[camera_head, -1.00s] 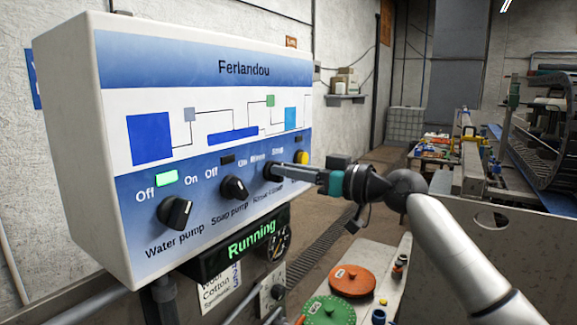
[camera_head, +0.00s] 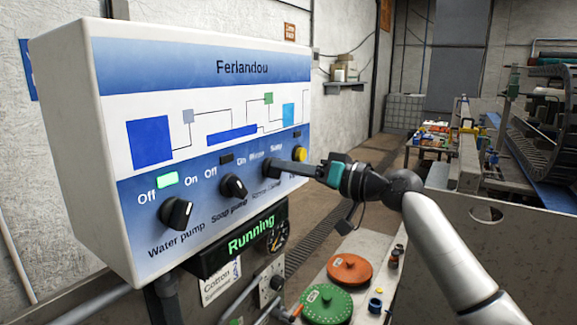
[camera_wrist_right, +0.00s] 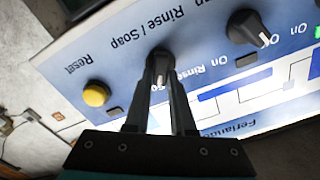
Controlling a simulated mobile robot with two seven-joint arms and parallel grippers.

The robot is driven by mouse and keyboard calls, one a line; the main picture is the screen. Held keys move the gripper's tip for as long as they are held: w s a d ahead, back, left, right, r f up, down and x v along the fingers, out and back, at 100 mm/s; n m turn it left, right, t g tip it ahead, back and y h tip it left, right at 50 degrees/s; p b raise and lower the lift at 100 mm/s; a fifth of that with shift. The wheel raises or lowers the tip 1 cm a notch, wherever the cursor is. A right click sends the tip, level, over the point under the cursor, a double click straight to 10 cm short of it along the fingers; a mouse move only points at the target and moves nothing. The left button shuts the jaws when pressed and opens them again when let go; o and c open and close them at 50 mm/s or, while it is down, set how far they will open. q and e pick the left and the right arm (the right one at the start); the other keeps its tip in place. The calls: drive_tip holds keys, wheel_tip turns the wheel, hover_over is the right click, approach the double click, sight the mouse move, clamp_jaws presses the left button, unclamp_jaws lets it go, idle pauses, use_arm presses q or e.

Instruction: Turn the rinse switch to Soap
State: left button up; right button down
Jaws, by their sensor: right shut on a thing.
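The rinse switch (camera_wrist_right: 161,65) is a round black knob labelled "Rinse / Soap" on the white and blue Ferlandou control box (camera_head: 205,70). In the wrist view the gripper's two dark fingers (camera_wrist_right: 160,88) are shut on the knob, one on each side. The knob's pale pointer mark faces down in that picture, between the fingers. The lettering there is partly covered by the fingers. My left gripper is not in view.
The soap pump knob (camera_head: 233,187) and water pump knob (camera_head: 176,213) are left of the switch. A yellow Reset button (camera_head: 300,154) sits close to its right. Below are a green "Running" display (camera_head: 245,240) and a table with red (camera_head: 350,269) and green discs (camera_head: 325,304).

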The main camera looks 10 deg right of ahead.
drive_tip(key=c, duration=0.8)
unclamp_jaws()
drive_tip(key=shift+o, duration=0.2)
drive_tip(key=b+v, duration=0.6)
drive_tip(key=v, duration=0.9)
drive_tip(key=shift+s+d, duration=0.1)
